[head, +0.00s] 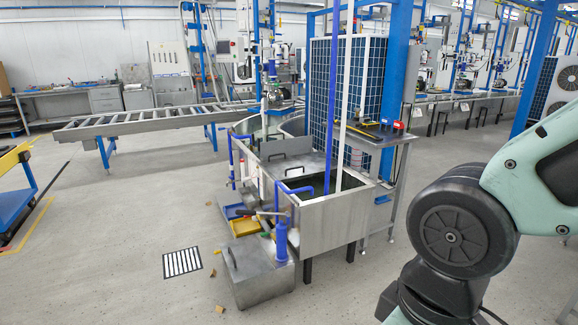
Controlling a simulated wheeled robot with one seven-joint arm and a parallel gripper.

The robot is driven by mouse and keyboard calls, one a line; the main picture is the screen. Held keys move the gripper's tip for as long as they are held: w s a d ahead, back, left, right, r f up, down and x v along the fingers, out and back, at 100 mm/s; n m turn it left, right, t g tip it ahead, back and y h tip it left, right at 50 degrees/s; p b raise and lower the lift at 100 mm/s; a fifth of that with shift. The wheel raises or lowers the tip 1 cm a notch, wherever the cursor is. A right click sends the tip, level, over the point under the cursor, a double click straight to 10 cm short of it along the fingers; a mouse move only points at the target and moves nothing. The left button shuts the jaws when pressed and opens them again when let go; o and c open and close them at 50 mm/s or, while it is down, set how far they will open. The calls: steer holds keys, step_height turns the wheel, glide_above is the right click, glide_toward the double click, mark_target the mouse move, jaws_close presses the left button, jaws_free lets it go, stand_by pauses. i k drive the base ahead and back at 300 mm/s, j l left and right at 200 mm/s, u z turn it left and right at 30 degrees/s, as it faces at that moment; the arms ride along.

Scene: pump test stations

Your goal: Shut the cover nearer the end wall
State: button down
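A steel test tank (335,222) stands at the centre of the head view, with a dark open hollow at its near end. A flat grey cover panel (298,165) with a small handle lies at the tank's far part, toward the back wall. I cannot tell for sure which panel is hinged or how far each is open. My arm shows at the right, apart from the tank. My gripper is out of view.
A steel box (258,272) with a handle stands on the floor before the tank, near a yellow tray (245,227) and a floor grate (182,262). A roller conveyor (150,117) runs behind. A blue cart (12,200) is at left. The floor at left is mostly free.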

mark_target(283, 170)
steer(key=i+u, duration=0.1)
steer(key=i, duration=1.5)
steer(key=i+l, duration=0.2)
steer(key=i, duration=1.35)
steer(key=j+u, duration=0.05)
